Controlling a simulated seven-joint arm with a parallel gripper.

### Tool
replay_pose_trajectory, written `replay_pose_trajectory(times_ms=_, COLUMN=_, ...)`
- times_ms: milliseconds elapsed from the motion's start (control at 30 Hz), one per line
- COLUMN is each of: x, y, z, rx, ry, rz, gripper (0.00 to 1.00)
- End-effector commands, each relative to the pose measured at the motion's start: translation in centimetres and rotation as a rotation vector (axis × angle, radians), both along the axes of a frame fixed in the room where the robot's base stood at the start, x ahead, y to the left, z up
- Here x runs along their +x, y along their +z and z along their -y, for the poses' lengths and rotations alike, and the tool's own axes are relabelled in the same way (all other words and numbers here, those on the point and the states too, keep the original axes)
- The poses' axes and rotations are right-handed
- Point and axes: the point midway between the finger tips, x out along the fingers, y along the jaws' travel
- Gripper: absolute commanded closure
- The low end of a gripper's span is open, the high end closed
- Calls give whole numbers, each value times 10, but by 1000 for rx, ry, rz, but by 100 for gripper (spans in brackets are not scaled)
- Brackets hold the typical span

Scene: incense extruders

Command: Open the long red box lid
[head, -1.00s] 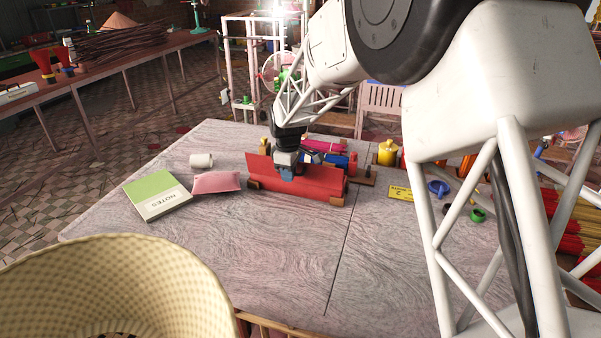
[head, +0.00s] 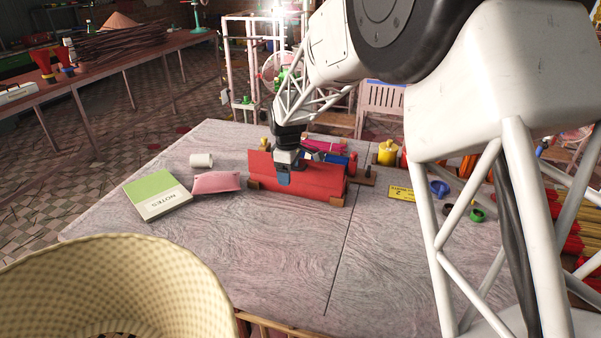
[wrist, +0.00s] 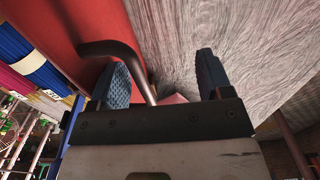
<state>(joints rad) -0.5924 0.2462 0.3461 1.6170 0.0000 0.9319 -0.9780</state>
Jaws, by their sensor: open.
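The long red box (head: 318,182) stands on the grey table, its broad red face toward the head camera. My gripper (head: 284,179) is at the front of this face, left of its middle. In the wrist view, my gripper (wrist: 162,82) is open, with two blue pads apart. A dark bent handle (wrist: 118,48) runs from the red surface (wrist: 60,22) down between the pads, close to the left one. The pads are not closed on it. My gripper hides part of the red face, and the handle cannot be made out in the head view.
A pink pouch (head: 215,183), a green and white notebook (head: 158,195) and a white roll (head: 201,160) lie left of the box. Blue and magenta rolls lie behind it. A yellow sign (head: 401,193) is at right.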

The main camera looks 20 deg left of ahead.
Motion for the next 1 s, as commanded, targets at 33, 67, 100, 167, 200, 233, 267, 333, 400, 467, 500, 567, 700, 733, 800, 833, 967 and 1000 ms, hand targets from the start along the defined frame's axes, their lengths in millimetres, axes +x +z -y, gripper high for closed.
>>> replay_pose_trajectory(times_ms=33, x=0, y=3, z=0, rx=1, ry=0, rz=1, gripper=28)
replay_pose_trajectory(times_ms=67, x=0, y=5, z=0, rx=1, ry=0, rz=1, gripper=28)
replay_pose_trajectory(times_ms=100, x=0, y=7, z=0, rx=1, ry=0, rz=1, gripper=28)
replay_pose_trajectory(times_ms=167, x=0, y=11, z=0, rx=1, ry=0, rz=1, gripper=28)
replay_pose_trajectory(times_ms=200, x=0, y=13, z=0, rx=0, ry=0, rz=1, gripper=28)
replay_pose_trajectory(times_ms=233, x=0, y=15, z=0, rx=0, ry=0, rz=1, gripper=28)
replay_pose_trajectory(times_ms=267, x=0, y=16, z=0, rx=0, ry=0, rz=0, gripper=28)
replay_pose_trajectory(times_ms=333, x=0, y=20, z=0, rx=0, ry=0, rz=1, gripper=28)
replay_pose_trajectory(times_ms=400, x=0, y=24, z=0, rx=1, ry=0, rz=1, gripper=28)
replay_pose_trajectory(times_ms=467, x=0, y=27, z=0, rx=1, ry=0, rz=1, gripper=28)
replay_pose_trajectory(times_ms=500, x=0, y=30, z=0, rx=1, ry=0, rz=1, gripper=28)
replay_pose_trajectory(times_ms=567, x=0, y=33, z=0, rx=0, ry=0, rz=1, gripper=28)
replay_pose_trajectory(times_ms=700, x=0, y=40, z=0, rx=0, ry=0, rz=0, gripper=28)
replay_pose_trajectory(times_ms=733, x=0, y=42, z=0, rx=0, ry=0, rz=0, gripper=28)
replay_pose_trajectory(times_ms=800, x=0, y=46, z=0, rx=0, ry=0, rz=0, gripper=28)
replay_pose_trajectory(times_ms=833, x=0, y=48, z=0, rx=0, ry=0, rz=1, gripper=28)
replay_pose_trajectory(times_ms=967, x=0, y=55, z=0, rx=0, ry=0, rz=0, gripper=28)
replay_pose_trajectory(times_ms=1000, x=0, y=57, z=0, rx=0, ry=0, rz=0, gripper=28)
